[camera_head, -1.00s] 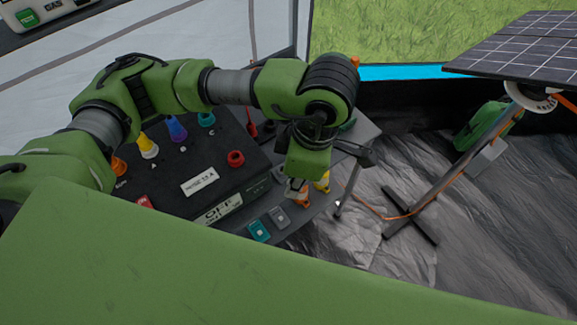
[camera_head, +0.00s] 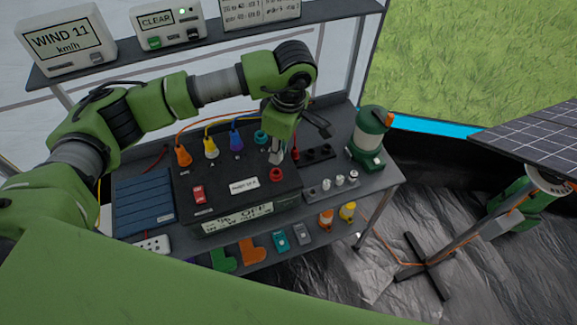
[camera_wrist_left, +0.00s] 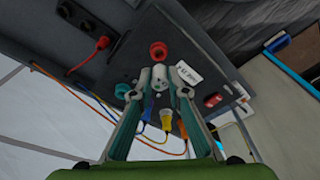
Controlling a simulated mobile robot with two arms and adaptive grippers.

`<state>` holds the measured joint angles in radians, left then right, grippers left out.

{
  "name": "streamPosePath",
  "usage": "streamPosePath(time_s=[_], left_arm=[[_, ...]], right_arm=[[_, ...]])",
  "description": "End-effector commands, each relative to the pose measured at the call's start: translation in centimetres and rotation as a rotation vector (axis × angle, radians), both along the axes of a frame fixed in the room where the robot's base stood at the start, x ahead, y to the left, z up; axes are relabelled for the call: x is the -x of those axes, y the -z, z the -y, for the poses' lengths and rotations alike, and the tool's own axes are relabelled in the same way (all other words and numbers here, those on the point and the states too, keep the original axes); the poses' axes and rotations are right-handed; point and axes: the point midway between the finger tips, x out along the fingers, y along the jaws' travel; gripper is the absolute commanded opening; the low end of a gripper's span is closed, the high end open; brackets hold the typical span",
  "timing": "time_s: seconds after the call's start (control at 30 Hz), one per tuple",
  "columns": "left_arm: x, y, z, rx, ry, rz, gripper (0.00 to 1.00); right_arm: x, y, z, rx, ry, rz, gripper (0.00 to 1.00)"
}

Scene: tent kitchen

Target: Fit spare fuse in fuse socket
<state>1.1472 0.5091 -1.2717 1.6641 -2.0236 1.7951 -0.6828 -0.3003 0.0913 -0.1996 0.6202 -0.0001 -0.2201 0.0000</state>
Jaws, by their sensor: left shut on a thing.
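My left gripper (camera_head: 275,157) is above the black box (camera_head: 225,215), near its right back corner. In the left wrist view its two fingers (camera_wrist_left: 162,82) are closed about a small pale round-ended piece (camera_wrist_left: 160,74), which looks like the spare fuse; most of it is hidden. On the box top are a red ring socket (camera_head: 277,174) just in front of the gripper and a teal ring socket (camera_head: 261,137) behind it. The red ring (camera_wrist_left: 158,51) and teal ring (camera_wrist_left: 122,90) also show in the left wrist view. I cannot tell which is the fuse socket. My right gripper is out of view.
Small pale pieces (camera_head: 340,180) stand on a rack right of the box. A black socket strip (camera_head: 318,154) and a green lantern (camera_head: 368,136) stand on the table beyond. Orange, yellow and blue plugs (camera_head: 210,148) with cables rise from the box's back left. A shelf (camera_head: 180,48) runs behind.

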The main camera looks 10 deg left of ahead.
Motion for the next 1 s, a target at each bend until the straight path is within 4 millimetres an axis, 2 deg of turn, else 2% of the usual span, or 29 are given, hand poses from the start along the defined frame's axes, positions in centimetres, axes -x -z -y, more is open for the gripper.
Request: streamPosePath(time_s=[0.17, 0.5, 0.73, 1.0], left_arm=[[-0.7, 0.0, -0.6, -0.004, 0.016, 0.001, 0.01], [-0.6, 2.2, -0.6, -0.004, 0.016, -0.001, 0.01], [-0.6, 3.8, -0.5, -0.003, 0.015, 0.001, 0.01], [-0.6, 4.1, -0.6, -0.003, 0.015, 0.001, 0.01]], right_arm=[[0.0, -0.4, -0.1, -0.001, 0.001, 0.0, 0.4], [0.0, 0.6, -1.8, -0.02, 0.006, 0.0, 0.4], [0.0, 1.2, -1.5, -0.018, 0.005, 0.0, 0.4], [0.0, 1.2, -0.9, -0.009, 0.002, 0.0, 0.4]])
